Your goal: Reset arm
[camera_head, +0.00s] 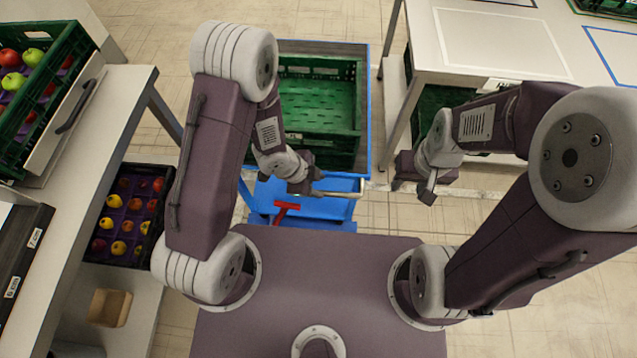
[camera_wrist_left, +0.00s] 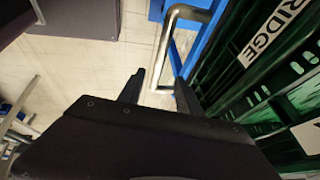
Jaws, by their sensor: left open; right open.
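My left gripper (camera_head: 318,184) is in the middle of the head view, above the blue cart near its metal handle. My right gripper (camera_head: 412,190) hangs to the right, over the floor in front of the white table. It looks empty; its fingers are partly hidden by the wrist.
A green crate (camera_head: 318,68) sits on the blue cart (camera_head: 262,192) ahead. A white table (camera_head: 500,45) stands at the right, with another green crate under it. At the left are a shelf (camera_head: 115,110), a fruit crate (camera_head: 65,45) and a dark crate of fruit (camera_head: 150,178).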

